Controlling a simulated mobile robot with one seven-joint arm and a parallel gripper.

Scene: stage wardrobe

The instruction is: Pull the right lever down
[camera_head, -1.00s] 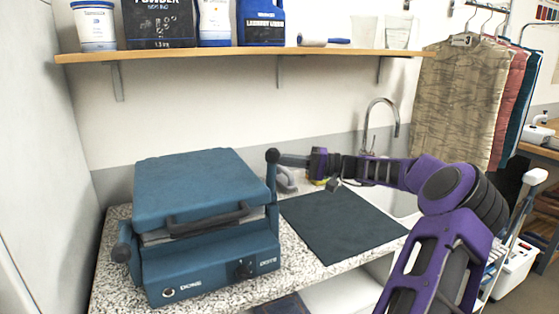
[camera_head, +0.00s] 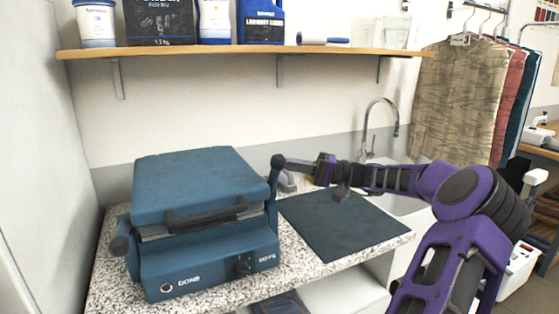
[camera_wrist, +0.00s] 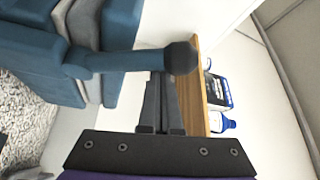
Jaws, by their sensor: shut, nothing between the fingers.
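The blue press (camera_head: 195,190) sits on the counter with its lid down. Its right lever (camera_head: 273,182) is upright at the right side, with a black ball knob (camera_head: 278,161) on top. My gripper (camera_head: 293,162) comes in from the right, level with the knob and close against it. In the wrist view the lever (camera_wrist: 120,61) lies across the picture, with its knob (camera_wrist: 181,57) at the right end. My gripper's shut fingers (camera_wrist: 158,80) reach the lever just below the knob, their tips partly hidden by it. I cannot tell whether they touch.
A dark mat (camera_head: 340,225) lies right of the press, before the sink tap (camera_head: 382,115). A wall shelf (camera_head: 250,52) with bottles hangs above. Clothes (camera_head: 462,95) hang at the right.

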